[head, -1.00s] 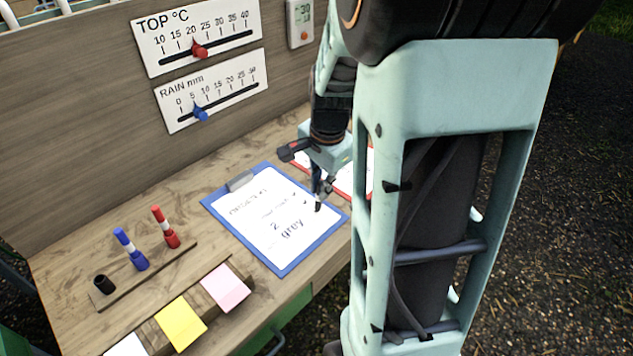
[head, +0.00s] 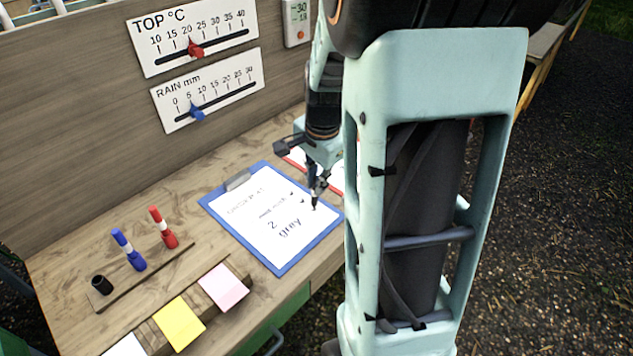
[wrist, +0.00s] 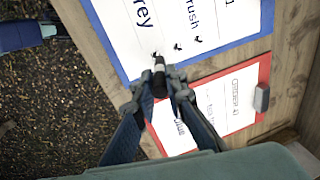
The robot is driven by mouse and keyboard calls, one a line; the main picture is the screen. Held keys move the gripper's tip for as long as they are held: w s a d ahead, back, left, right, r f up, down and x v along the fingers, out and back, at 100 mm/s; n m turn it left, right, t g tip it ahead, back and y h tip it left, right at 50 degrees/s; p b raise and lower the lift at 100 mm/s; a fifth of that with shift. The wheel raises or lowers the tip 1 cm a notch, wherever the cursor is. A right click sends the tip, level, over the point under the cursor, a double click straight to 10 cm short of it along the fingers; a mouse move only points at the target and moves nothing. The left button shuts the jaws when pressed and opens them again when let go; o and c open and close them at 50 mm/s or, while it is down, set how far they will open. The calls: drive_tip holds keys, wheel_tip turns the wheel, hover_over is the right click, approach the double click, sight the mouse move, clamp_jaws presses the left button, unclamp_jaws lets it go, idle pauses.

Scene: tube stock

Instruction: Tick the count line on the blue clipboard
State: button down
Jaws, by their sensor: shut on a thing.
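The blue clipboard (head: 308,249) lies on the desk with a white sheet. Its lower lines read "2" and "grey"; the smaller upper lines are hard to read. Small dark ticks stand at the right of the upper lines. My gripper (head: 314,188) is shut on a dark pen (head: 314,203), tip down over the sheet's right side near "grey". In the wrist view the pen (wrist: 159,68) points at the blue clipboard (wrist: 230,46), and a small dark mark shows right by its tip. I cannot tell whether the tip touches the paper.
A red clipboard (wrist: 230,70) lies beside the blue one, partly hidden by my arm in the head view. Pink (head: 223,287) and yellow (head: 179,325) notes lie in front.

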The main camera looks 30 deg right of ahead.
idle(0.5)
drive_tip(key=shift+w+p+v, duration=0.15)
drive_tip(key=shift+p+v, duration=0.55)
drive_tip(key=shift+v, duration=0.05)
drive_tip(key=shift+w+p+v, duration=0.15)
drive_tip(key=shift+p+v, duration=0.55)
drive_tip(key=shift+v, duration=0.05)
